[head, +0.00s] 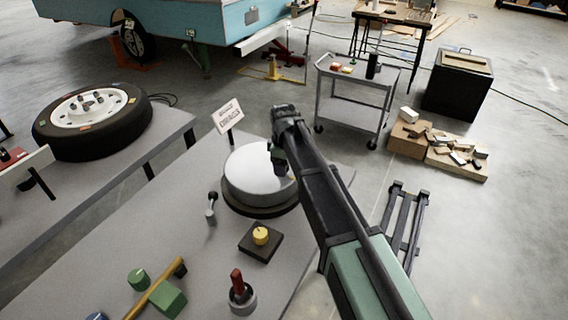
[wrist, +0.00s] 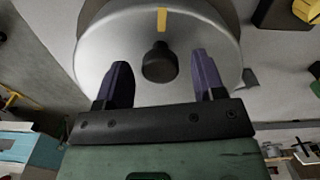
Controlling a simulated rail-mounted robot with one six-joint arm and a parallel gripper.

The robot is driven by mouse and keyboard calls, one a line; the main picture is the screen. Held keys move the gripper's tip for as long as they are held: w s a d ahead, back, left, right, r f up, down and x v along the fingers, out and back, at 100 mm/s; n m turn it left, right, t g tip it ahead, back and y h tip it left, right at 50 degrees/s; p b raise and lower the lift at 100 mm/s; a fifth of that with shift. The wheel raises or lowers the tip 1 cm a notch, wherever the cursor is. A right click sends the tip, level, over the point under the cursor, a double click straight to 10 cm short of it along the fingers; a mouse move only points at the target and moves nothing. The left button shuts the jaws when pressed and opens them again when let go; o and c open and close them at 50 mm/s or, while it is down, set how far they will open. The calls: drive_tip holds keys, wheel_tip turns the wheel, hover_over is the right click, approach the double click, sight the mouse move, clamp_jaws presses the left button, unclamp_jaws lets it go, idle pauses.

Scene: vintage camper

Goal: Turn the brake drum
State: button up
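The brake drum (head: 258,172) is a round pale-grey drum on a dark base, lying on the grey workbench. In the wrist view the drum (wrist: 110,48) fills the upper middle, with a yellow mark (wrist: 162,20) near its rim and a dark round knob (wrist: 158,64) standing up from its face. My gripper (head: 281,172) is over the right part of the drum in the head view, where my arm hides some of it. In the wrist view my gripper (wrist: 158,82) is open, its two fingers on either side of the knob with gaps to it. I cannot tell the finger height exactly.
A small sign (head: 228,116) stands behind the drum. A yellow knob on a dark block (head: 260,244), a small grey lever (head: 210,208) and a red-handled piece (head: 240,290) are in front. A wheel (head: 92,118) lies on the left bench. A grey cart (head: 352,98) stands behind.

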wheel_tip(320, 180, up, 11)
drive_tip(key=p, duration=1)
drive_tip(key=shift+p, duration=0.4)
drive_tip(key=shift+f, duration=0.15)
